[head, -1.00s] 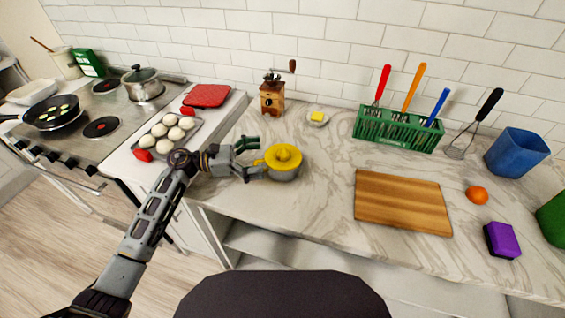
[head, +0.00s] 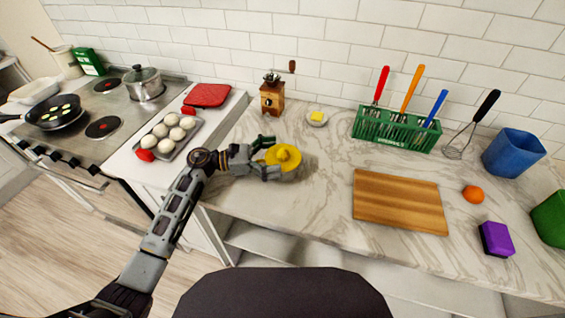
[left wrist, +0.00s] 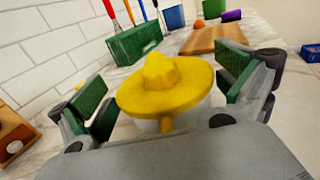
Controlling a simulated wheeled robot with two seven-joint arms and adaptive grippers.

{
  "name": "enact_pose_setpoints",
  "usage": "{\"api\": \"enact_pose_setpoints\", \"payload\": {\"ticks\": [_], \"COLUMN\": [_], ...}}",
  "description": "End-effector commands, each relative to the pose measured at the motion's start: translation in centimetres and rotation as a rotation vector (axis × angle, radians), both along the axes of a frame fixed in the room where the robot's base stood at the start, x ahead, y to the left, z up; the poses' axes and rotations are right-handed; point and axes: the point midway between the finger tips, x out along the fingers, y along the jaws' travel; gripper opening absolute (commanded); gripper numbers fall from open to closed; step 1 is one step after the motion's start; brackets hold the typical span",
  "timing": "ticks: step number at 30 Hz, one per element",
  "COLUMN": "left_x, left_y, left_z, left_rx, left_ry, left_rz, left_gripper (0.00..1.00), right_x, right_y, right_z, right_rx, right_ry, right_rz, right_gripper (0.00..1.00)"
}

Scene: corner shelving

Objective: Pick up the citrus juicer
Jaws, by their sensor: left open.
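The citrus juicer (head: 284,156) has a yellow top with a raised cone and stands on the marble counter. In the left wrist view the juicer (left wrist: 165,85) fills the middle, upright, with a small yellow spout facing the wrist. My left gripper (head: 268,157) is open, with its green-padded fingers on either side of the juicer. In the left wrist view the left gripper (left wrist: 165,98) shows a gap between each pad and the yellow rim. The juicer's lower bowl is mostly hidden. My right gripper is not in view.
A cutting board (head: 400,201) lies to the right. A green utensil rack (head: 395,130) stands by the wall. A tray of white rounds (head: 168,136) is at left. Counter between juicer and board is clear.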

Motion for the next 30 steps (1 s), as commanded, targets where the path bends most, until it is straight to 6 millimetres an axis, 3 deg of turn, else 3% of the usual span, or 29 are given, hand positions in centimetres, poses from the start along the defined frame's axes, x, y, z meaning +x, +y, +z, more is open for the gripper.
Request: {"api": "enact_pose_setpoints", "payload": {"ticks": [4,12,23,30], "left_x": [0.0,0.0,0.0,0.0], "left_y": [0.0,0.0,0.0,0.1], "left_z": [0.0,0.0,0.4,2.4], "left_rx": [0.0,0.0,-0.001,0.002], "left_ry": [0.0,0.0,-0.002,-0.006], "left_rz": [0.0,0.0,0.0,-0.001], "left_gripper": [1.0,0.65,0.65,0.65], "right_x": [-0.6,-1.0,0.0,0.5], "right_y": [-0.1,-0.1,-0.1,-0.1], "right_z": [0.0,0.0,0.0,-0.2], "right_rx": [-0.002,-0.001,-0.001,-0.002], "right_ry": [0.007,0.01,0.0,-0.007], "right_rz": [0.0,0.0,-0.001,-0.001], "right_gripper": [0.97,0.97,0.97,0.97]}}
